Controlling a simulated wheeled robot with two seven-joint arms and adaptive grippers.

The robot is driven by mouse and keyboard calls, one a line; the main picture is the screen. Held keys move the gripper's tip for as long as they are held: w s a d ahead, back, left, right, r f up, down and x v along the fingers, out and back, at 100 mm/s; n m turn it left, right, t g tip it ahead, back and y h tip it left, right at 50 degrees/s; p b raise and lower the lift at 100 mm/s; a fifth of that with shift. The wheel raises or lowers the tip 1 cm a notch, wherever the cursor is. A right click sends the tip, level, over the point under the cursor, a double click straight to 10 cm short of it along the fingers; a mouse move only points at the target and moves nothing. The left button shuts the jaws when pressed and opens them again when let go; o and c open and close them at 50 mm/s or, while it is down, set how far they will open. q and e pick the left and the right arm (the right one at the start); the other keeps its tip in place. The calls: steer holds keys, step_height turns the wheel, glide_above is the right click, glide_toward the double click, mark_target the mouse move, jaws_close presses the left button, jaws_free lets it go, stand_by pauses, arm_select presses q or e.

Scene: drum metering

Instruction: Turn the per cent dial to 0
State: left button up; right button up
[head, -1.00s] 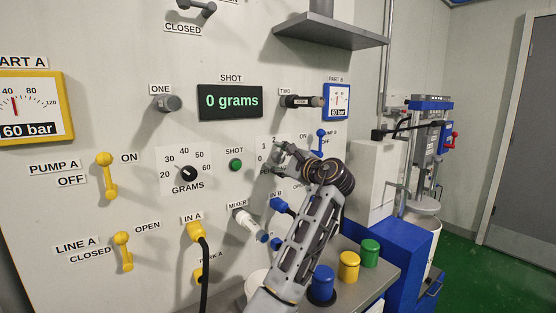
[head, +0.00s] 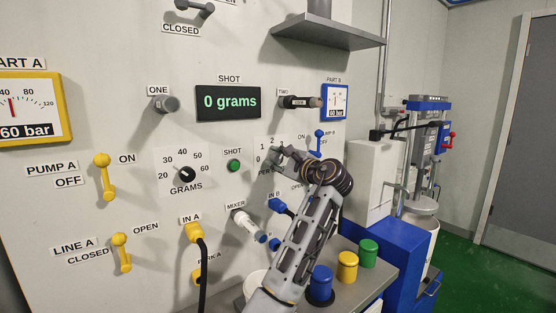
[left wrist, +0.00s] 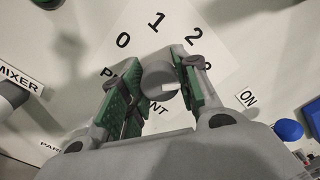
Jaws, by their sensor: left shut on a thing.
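The per cent dial is a grey round knob (left wrist: 160,80) with a white mark on a white plate (left wrist: 115,50) printed 0, 1, 2 and a partly hidden number. The white mark lies on the knob's right side in the left wrist view; I cannot tell exactly which number it points at. My left gripper (left wrist: 153,88) is shut on the knob, with a green-padded finger on each side. In the head view my left gripper (head: 281,160) covers the knob and part of its plate (head: 259,145). My right gripper is not in view.
Left of the per cent dial are the green SHOT button (head: 233,166) and the black GRAMS dial (head: 187,174). The blue pump B lever (head: 319,138) is close on the right. The MIXER fitting (head: 245,224) and IN B fitting (head: 279,205) are below. The display (head: 228,102) reads 0 grams.

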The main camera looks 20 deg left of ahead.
arm_select(q)
steer(key=shift+n, duration=0.7)
steer(key=shift+n+p, duration=0.3)
steer(key=shift+n, duration=0.7)
steer(key=n, duration=0.3)
steer(key=shift+f, duration=0.1)
steer(key=shift+n, duration=0.7)
steer(key=shift+n+b, duration=0.3)
steer(key=shift+n, duration=0.5)
steer(key=shift+f+n, duration=0.1)
steer(key=shift+n, duration=0.6)
steer(key=shift+n+b, duration=0.4)
steer(key=shift+n, duration=1.2)
steer(key=n+b, duration=0.4)
steer(key=n, duration=0.5)
steer(key=shift+f, duration=0.15)
steer(key=shift+w+n+b, duration=0.1)
steer(key=shift+n+b, duration=0.5)
steer(key=shift+n, duration=1.1)
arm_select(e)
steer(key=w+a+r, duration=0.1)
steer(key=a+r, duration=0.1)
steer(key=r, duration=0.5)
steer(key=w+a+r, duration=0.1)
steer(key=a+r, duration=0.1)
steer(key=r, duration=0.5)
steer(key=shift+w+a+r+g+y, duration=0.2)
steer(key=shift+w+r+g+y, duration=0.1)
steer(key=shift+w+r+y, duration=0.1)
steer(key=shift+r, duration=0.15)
